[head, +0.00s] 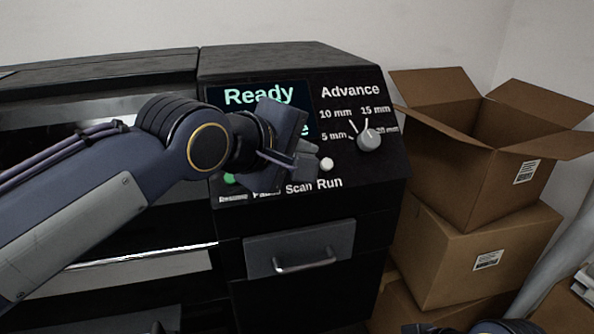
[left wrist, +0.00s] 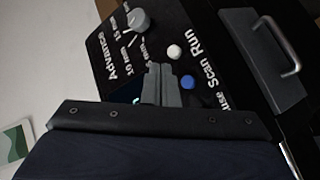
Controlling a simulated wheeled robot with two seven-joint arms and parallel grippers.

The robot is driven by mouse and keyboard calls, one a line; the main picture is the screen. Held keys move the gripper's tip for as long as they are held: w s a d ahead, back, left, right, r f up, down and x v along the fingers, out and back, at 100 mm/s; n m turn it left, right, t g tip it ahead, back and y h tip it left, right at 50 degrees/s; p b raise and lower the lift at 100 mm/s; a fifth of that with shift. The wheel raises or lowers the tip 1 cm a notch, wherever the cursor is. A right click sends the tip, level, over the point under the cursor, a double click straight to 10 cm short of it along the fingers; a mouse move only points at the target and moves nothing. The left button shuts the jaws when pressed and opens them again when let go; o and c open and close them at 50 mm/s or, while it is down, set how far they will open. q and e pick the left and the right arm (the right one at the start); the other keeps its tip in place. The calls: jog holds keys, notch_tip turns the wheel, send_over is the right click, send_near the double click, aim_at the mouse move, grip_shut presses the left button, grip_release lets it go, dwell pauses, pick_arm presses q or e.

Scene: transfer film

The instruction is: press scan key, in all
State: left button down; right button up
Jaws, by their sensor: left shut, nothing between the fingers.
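The black machine's control panel (head: 350,190) faces me, with a screen (head: 232,97) reading "Ready" and a lower line mostly hidden by my arm. My left gripper (head: 306,160) is shut and empty in front of the panel, over the area above the "Scan" label. The scan key is hidden behind it in the head view. In the left wrist view a blue key (left wrist: 187,82) lies beside the "Scan" label, just right of my shut fingertips (left wrist: 160,70). I cannot tell whether they touch the panel.
A white key (head: 326,164) sits above "Run", and a green key (head: 229,179) is partly visible at left. The Advance knob (head: 369,139) is to the upper right. A drawer handle (head: 305,265) is below. Cardboard boxes (head: 480,240) stand close on the right.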

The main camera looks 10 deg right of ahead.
pick_arm(q)
jog(key=w+f+b, duration=0.1)
jog(key=w+f, duration=0.3)
jog(key=shift+w+f+b, duration=0.2)
jog(key=shift+w+b, duration=0.05)
jog(key=shift+b, duration=0.1)
jog(key=shift+a+f, duration=0.1)
dwell(1.8)
jog(key=shift+w+f, duration=0.2)
jog(key=shift+w, duration=0.1)
jog(key=shift+w+f, duration=0.35)
dwell(0.8)
jog(key=shift+s+r, duration=0.6)
jog(key=shift+s, duration=0.05)
jog(key=shift+r, duration=0.1)
